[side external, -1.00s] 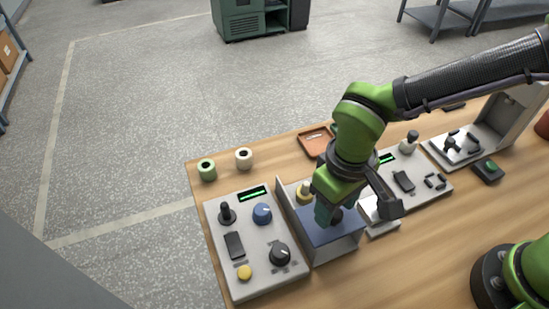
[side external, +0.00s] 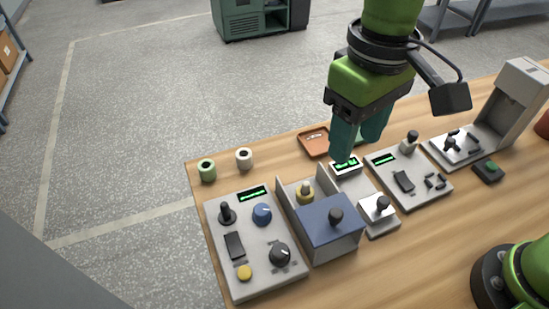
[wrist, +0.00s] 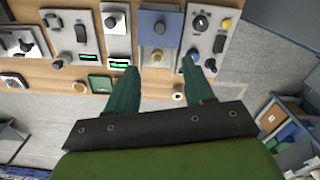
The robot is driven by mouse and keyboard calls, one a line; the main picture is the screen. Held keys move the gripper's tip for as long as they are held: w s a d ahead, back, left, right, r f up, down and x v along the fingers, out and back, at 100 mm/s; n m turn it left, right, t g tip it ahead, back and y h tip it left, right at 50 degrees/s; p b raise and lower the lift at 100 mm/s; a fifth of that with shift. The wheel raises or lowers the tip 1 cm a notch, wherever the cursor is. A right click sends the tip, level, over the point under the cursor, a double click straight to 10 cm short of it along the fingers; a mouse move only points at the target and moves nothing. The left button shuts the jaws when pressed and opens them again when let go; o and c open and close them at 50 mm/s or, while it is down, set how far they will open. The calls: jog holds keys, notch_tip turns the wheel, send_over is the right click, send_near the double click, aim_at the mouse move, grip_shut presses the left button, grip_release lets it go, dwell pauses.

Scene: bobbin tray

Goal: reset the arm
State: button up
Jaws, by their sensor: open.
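My gripper (side external: 356,140) is raised above the back part of the table, with its two teal fingers pointing down. It is open and nothing shows between the fingers. In the wrist view the gripper (wrist: 160,85) has its fingers spread wide, with the table edge and panels beyond them. The blue-topped box (side external: 328,222) with a black knob stands in front of and below the gripper, apart from it. A small panel with a lit display (side external: 346,169) lies just under the fingertips in the side view.
An orange tray (side external: 314,143) sits at the back edge. More panels (side external: 408,183) and a grey stand (side external: 518,100) are at the right.

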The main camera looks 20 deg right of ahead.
jog(key=s+d+f+m+t+y, duration=0.1)
jog(key=d+m+t, duration=0.6)
jog(key=d, duration=1.7)
jog(key=shift+s+d+f+y, duration=0.15)
jog(key=shift+s+f+y, duration=0.2)
jog(key=shift+f+y, duration=0.2)
